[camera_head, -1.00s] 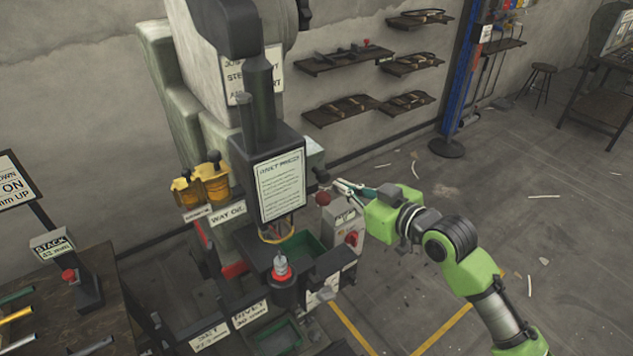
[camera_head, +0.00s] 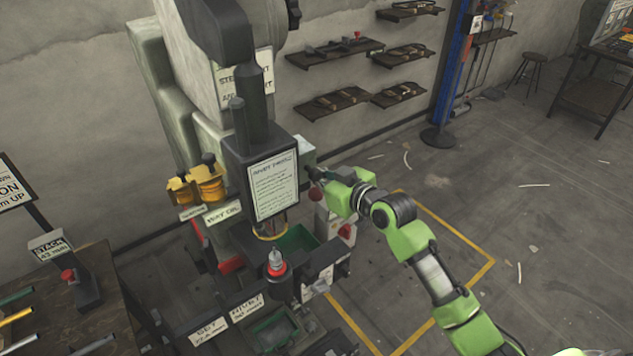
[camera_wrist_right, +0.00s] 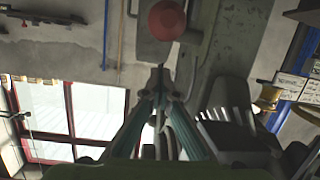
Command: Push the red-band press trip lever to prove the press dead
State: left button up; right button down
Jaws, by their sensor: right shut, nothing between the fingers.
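The press (camera_head: 165,110) stands at the left centre, a tall pale-green machine with a dark ram housing. A red ball knob (camera_head: 315,193), seemingly the trip lever's, is at its right side. The knob also shows at the top of the right wrist view (camera_wrist_right: 167,20), with a grey plate behind it. My right gripper (camera_head: 318,174) is shut and empty, its fingers at the press's right side by the knob. In the wrist view its fingertips (camera_wrist_right: 160,76) point towards the knob, below it in the picture; contact cannot be told. My left gripper is out of view.
A grey box with a red switch (camera_head: 346,231) sits below my right gripper. Yellow oil cups (camera_head: 207,185) are on the press's left. A bench (camera_head: 90,290) with rods is at the left. Open floor with a yellow line (camera_head: 450,230) lies to the right.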

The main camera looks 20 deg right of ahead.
aim_at(316, 191)
jog(key=f, duration=0.2)
jog(key=p, duration=0.1)
jog(key=shift+s+d+f, duration=0.3)
jog(key=shift+s+f, duration=0.1)
jog(key=shift+s+d+f, duration=0.2)
jog(key=shift+s+f, duration=0.15)
jog(key=shift+w, duration=0.1)
